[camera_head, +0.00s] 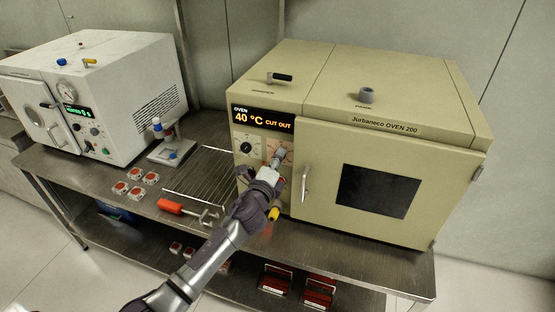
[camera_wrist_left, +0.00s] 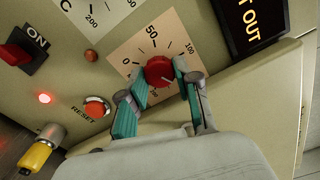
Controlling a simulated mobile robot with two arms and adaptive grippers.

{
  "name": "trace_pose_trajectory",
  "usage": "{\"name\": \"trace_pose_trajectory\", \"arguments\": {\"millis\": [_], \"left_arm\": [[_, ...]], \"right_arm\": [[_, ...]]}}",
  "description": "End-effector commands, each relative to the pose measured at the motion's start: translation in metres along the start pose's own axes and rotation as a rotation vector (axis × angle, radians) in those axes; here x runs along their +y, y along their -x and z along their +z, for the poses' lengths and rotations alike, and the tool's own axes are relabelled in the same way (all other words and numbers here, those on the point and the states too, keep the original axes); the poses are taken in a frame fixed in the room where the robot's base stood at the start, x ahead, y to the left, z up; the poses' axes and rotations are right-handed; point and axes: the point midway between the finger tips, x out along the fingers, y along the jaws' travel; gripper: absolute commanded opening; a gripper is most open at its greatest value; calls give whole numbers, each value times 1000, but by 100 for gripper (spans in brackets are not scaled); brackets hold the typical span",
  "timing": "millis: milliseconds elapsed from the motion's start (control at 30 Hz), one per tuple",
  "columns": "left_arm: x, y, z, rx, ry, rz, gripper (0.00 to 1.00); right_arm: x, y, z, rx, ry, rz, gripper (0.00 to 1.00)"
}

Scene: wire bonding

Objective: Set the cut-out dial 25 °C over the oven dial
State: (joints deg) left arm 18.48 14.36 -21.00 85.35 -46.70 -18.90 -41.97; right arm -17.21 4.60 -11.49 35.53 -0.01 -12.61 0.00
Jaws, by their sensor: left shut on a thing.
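The beige oven (camera_head: 390,130) stands on the right of the metal bench. Its display (camera_head: 263,119) reads "40 °C CUT OUT". My left gripper (camera_head: 277,160) reaches the oven's control panel. In the left wrist view my left gripper (camera_wrist_left: 158,82) is shut on the red cut-out dial (camera_wrist_left: 159,70), one finger on each side. The dial sits on an orange scale plate (camera_wrist_left: 130,50) marked 0, 50, 100 and more. The black oven dial (camera_head: 246,147) is left of the gripper in the head view. My right gripper is not in view.
A red RESET button (camera_wrist_left: 97,107), a lit red lamp (camera_wrist_left: 44,98), a red ON switch (camera_wrist_left: 22,48) and a yellow-handled part (camera_wrist_left: 40,152) are near the gripper. The oven door handle (camera_head: 306,183) is close on the right. A white machine (camera_head: 110,90) stands left.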

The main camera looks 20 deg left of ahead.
Motion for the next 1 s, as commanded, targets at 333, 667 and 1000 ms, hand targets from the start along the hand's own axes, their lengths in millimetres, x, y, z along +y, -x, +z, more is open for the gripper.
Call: {"name": "trace_pose_trajectory", "arguments": {"millis": [333,667,1000], "left_arm": [[1,0,0,1,-89,2,0],[1,0,-1,1,-95,2,0],[1,0,0,1,-94,1,43]], "right_arm": [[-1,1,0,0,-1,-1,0],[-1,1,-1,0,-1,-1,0],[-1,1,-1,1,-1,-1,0]]}}
